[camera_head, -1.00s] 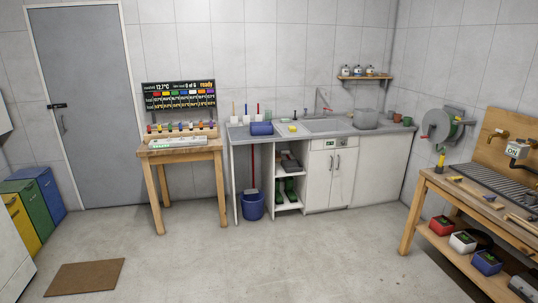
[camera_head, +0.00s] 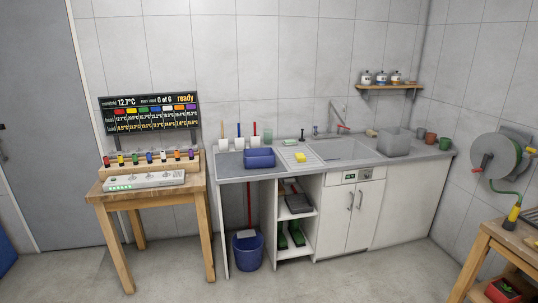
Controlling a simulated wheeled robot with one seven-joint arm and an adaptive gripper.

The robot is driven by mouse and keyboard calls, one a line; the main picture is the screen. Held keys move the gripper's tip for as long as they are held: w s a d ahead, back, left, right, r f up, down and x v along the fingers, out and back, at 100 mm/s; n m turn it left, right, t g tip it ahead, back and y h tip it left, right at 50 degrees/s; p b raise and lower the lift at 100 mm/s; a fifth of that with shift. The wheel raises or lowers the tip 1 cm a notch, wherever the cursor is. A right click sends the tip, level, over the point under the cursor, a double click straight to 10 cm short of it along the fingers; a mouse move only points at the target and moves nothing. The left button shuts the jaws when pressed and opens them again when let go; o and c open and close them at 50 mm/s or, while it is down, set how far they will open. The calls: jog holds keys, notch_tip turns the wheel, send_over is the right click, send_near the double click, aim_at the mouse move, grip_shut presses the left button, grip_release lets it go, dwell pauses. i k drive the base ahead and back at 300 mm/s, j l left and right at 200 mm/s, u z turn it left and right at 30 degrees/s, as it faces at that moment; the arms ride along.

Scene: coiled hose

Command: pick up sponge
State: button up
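A small yellow sponge (camera_head: 300,157) lies on the grey counter (camera_head: 232,172), on the ribbed draining area left of the sink basin (camera_head: 338,149). A blue tub (camera_head: 260,158) stands just to its left, with a small gap between them. Another small pale yellowish item (camera_head: 372,133) sits behind the sink near the grey bin; it is too small to tell what it is. My gripper is not in view.
A wooden table (camera_head: 150,190) with a power strip and coloured plugs stands left of the counter. A grey bin (camera_head: 394,142) stands right of the sink. A blue bucket (camera_head: 247,251) is under the counter. A workbench (camera_head: 510,245) is at right. The floor in front is clear.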

aim_at(300, 157)
jog(key=i+j+z, duration=0.1)
jog(key=i, duration=1.1)
